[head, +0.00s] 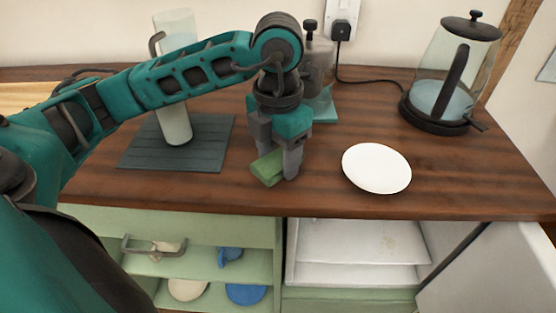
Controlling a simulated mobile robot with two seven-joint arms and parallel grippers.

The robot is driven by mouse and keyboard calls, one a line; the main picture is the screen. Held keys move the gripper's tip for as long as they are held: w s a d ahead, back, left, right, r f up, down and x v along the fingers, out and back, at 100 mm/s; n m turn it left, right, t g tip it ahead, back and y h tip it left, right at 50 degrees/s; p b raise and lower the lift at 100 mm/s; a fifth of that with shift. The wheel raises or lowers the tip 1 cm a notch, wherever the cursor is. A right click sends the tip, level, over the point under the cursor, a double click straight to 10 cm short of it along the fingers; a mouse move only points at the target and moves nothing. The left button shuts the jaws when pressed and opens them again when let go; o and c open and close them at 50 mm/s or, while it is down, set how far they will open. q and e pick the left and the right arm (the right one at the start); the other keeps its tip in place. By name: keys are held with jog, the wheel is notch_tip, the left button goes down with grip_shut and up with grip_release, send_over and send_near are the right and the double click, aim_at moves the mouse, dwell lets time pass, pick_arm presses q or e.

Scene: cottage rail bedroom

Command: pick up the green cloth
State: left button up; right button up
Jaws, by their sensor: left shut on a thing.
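The green cloth (266,170) is a small folded piece low over the wooden counter, near its front edge. My left gripper (276,168) points down from above and is shut on the cloth, with one grey finger on each side of it. I cannot tell whether the cloth still touches the counter. Part of the cloth is hidden by the fingers. My right gripper is not in view.
A white plate (376,168) lies right of the gripper. A glass kettle (455,75) stands at the back right. A dark mat (140,153) with a tall pale vessel (174,122) is on the left. Shelves with dishes are below the wooden counter (330,198).

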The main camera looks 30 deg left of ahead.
aim_at(278, 156)
pick_arm(q)
jog(key=c, duration=0.3)
jog(key=shift+r, duration=0.1)
notch_tip(278, 156, up, 20)
jog(key=p, duration=0.6)
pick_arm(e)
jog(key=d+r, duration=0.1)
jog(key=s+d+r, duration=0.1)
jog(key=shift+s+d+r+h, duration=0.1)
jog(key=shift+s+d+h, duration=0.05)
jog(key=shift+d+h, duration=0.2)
